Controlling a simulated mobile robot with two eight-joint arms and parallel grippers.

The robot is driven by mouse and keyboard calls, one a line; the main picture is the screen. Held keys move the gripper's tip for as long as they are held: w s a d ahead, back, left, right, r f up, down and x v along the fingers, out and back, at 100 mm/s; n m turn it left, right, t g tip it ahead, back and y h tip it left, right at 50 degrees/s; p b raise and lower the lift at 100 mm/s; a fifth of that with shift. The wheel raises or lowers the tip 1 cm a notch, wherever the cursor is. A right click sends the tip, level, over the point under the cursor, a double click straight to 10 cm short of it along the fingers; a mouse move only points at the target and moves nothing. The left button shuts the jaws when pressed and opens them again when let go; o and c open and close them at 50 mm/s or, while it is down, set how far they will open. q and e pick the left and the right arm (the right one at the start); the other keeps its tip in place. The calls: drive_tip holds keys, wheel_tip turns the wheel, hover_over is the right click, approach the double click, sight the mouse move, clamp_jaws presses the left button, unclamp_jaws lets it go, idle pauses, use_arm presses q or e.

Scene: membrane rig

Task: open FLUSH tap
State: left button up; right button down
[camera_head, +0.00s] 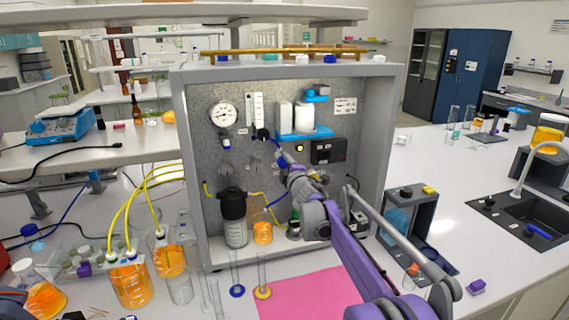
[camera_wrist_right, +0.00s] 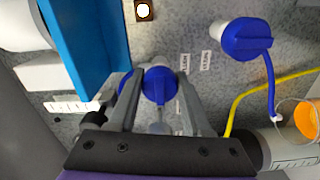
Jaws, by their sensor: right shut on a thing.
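A blue tap knob (camera_wrist_right: 158,84) sits on the speckled grey panel of the rig, in the middle of the right wrist view. My right gripper (camera_wrist_right: 154,78) is shut on this knob, with one finger on each side. Small white labels, one apparently reading FLUSH (camera_wrist_right: 184,65), are beside it on the panel. In the head view my right gripper (camera_head: 284,160) reaches the panel below the white-and-blue unit; the arm hides part of the panel there, and the held knob is hard to make out. My left gripper is not in view.
A second blue tap (camera_wrist_right: 247,39) with a blue tube is to the right in the wrist view. The grey rig frame (camera_head: 385,130) encloses the panel. A dark-capped bottle (camera_head: 233,210) and orange beakers (camera_head: 131,285) stand nearby. A pink mat (camera_head: 300,295) lies in front.

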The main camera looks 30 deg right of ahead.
idle(0.3)
drive_tip(key=shift+c, duration=1.7)
unclamp_jaws()
drive_tip(key=shift+s, duration=0.15)
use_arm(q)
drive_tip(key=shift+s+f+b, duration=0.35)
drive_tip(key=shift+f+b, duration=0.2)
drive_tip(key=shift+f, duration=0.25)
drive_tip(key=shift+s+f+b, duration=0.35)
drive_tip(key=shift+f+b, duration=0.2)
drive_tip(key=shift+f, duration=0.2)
use_arm(e)
drive_tip(key=v, duration=1)
drive_tip(key=shift+s, duration=0.3)
